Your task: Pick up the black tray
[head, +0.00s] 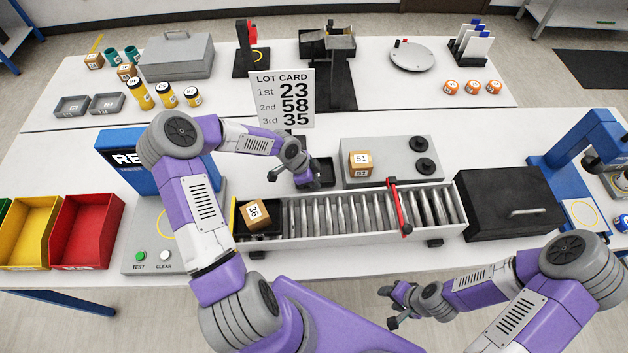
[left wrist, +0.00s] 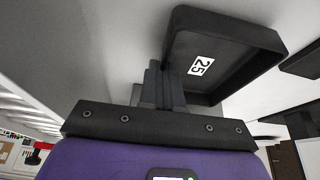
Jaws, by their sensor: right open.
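A small black tray (head: 322,170) is beside the left gripper, behind the roller conveyor, partly hidden by the gripper. In the left wrist view the black tray (left wrist: 235,45) shows a white label reading 25 on its inside and looks empty. My left gripper (head: 314,181) has its fingers close together on the tray's near wall, as the left wrist view also shows (left wrist: 163,85). I cannot tell whether the tray touches the table. My right gripper (head: 388,307) is open and empty in front of the table.
The roller conveyor (head: 345,232) carries a cube marked 36 (head: 254,215) on a black base at its left end, and a red gate (head: 399,207). A grey box (head: 390,150) bears cube 51 (head: 360,163). A lot card (head: 282,98) stands behind. A black box (head: 515,203) is right.

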